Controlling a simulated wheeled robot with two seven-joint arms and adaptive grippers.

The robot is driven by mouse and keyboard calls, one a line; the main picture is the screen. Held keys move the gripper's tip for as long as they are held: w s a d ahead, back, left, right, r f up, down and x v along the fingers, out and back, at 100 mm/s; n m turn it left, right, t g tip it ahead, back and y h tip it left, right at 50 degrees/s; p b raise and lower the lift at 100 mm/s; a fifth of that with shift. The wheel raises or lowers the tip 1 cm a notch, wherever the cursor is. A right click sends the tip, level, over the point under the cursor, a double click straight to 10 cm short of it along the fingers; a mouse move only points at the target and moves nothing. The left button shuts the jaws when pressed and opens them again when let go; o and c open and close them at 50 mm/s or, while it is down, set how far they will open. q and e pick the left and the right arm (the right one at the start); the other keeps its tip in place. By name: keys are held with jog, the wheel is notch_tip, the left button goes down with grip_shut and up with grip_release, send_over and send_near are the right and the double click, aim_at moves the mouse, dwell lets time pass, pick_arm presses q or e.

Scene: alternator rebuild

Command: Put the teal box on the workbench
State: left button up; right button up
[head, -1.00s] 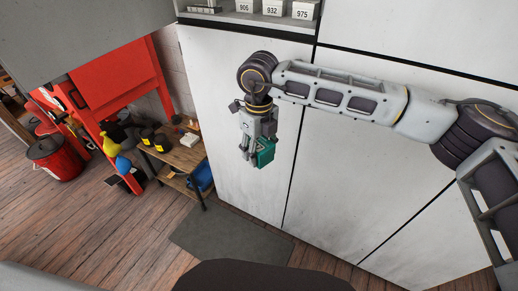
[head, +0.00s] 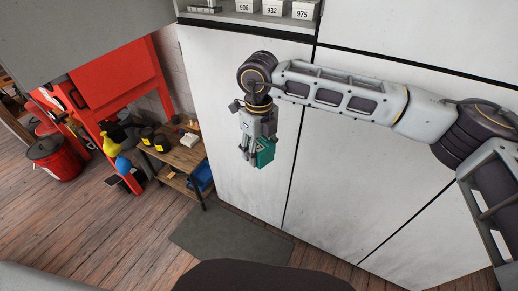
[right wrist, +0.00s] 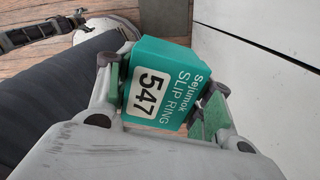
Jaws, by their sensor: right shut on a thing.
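The teal box (head: 265,152) is held in my right gripper (head: 256,158), in front of the white cabinet doors in the head view. In the right wrist view the teal box (right wrist: 163,82) sits between the two green-padded fingers of the right gripper (right wrist: 165,98). Its label reads "Sejumok SLIP RING 547". The box is tilted in the jaws and in the air above the floor. My left gripper is not in view. I cannot tell whether the workbench is in view.
White cabinet doors (head: 350,165) stand close behind my right arm, under a shelf with numbered white boxes (head: 273,7). A small wooden table (head: 186,155) with black-and-yellow items stands at left, beside a red cabinet (head: 118,78). A grey mat (head: 230,243) lies on the floor.

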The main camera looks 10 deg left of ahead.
dwell(0.3)
jog(key=shift+w+d+f+n, duration=0.25)
jog(key=shift+d+f+n, duration=0.05)
jog(key=shift+f+n, duration=0.35)
jog(key=s+d+f+n, duration=0.1)
jog(key=d+f+n, duration=1.1)
jog(key=f, duration=0.5)
jog(key=s+d+f+n, duration=0.2)
jog(key=d+f+n, duration=1)
jog(key=d+f, duration=0.4)
jog(key=shift+s+f+n, duration=0.3)
jog(key=shift+f+n, duration=0.05)
jog(key=shift+f, duration=0.05)
